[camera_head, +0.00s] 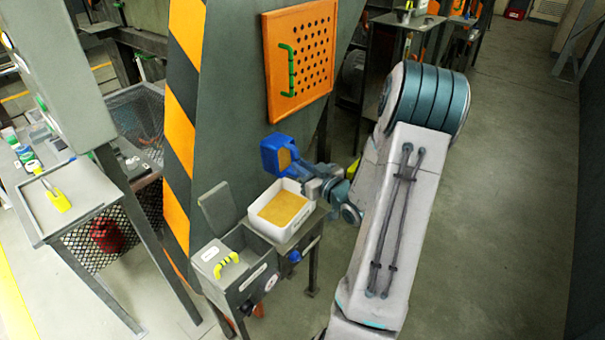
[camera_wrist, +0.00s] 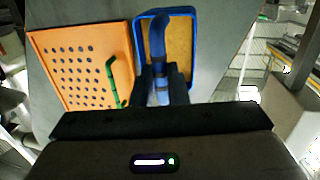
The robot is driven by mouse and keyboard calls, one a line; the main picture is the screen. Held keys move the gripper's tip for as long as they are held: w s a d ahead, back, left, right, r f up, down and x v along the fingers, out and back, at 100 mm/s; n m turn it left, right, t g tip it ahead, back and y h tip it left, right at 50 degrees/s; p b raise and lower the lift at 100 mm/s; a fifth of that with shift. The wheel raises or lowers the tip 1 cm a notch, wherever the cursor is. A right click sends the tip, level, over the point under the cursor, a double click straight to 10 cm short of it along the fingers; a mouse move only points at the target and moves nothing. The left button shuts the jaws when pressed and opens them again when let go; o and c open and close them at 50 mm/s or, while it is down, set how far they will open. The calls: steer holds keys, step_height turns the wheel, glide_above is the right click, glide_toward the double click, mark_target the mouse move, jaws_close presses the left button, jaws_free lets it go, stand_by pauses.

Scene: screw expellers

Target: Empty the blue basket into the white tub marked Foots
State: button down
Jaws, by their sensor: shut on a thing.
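The blue basket (camera_head: 272,146) is up in the air, tilted, above and behind the white tub. In the wrist view its blue rim (camera_wrist: 137,50) surrounds a tan-brown content or bottom, and its blue handle (camera_wrist: 157,35) runs between my fingers. My gripper (camera_wrist: 163,88) is shut on this handle. In the head view my gripper (camera_head: 312,172) reaches in from the right. The white tub (camera_head: 265,228) stands on a grey stand and holds yellow-brown material (camera_head: 282,208). Its marking cannot be read.
An orange perforated panel (camera_head: 298,62) with a green handle is on the grey machine behind the tub. A grey box (camera_head: 236,275) with a yellow handle and an open lid (camera_head: 218,207) stands left of the tub. A side table (camera_head: 85,190) is at left. The floor at right is clear.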

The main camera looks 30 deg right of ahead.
step_height(320, 180, down, 3)
steer(key=t+b, duration=0.1)
steer(key=b, duration=0.3)
steer(key=t+b, duration=0.2)
steer(key=b, duration=0.2)
steer(key=shift+s+f+m+b, duration=0.1)
steer(key=shift+f+m+b, duration=0.1)
steer(key=shift+m+b, duration=0.2)
stand_by(0.9)
